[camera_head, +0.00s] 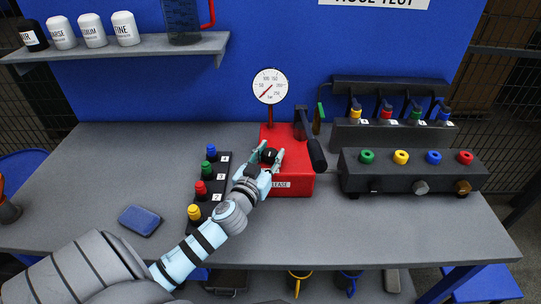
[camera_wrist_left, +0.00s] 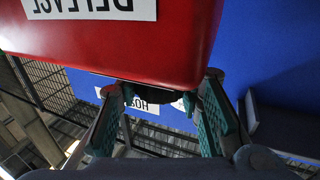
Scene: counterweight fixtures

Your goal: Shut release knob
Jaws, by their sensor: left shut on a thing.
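The black release knob (camera_head: 269,156) is on top of the red pump box (camera_head: 293,181), which carries a white label ending in "LEASE" on its front. My left gripper (camera_head: 267,155) reaches over the box from the front left, with its teal-padded fingers on either side of the knob, shut on it. In the left wrist view the red box (camera_wrist_left: 130,40) shows upside down, and my left gripper's fingers (camera_wrist_left: 160,103) flank a dark round part, mostly in shadow. Whether the knob is turned open or closed cannot be told. My right gripper is not in view.
A pressure gauge (camera_head: 270,87) stands behind the knob and a black-handled lever (camera_head: 316,152) is just right of it. A strip of coloured knobs (camera_head: 207,185) lies left. A dark valve block (camera_head: 411,172) stands right. A blue pad (camera_head: 140,221) lies on the otherwise clear left bench.

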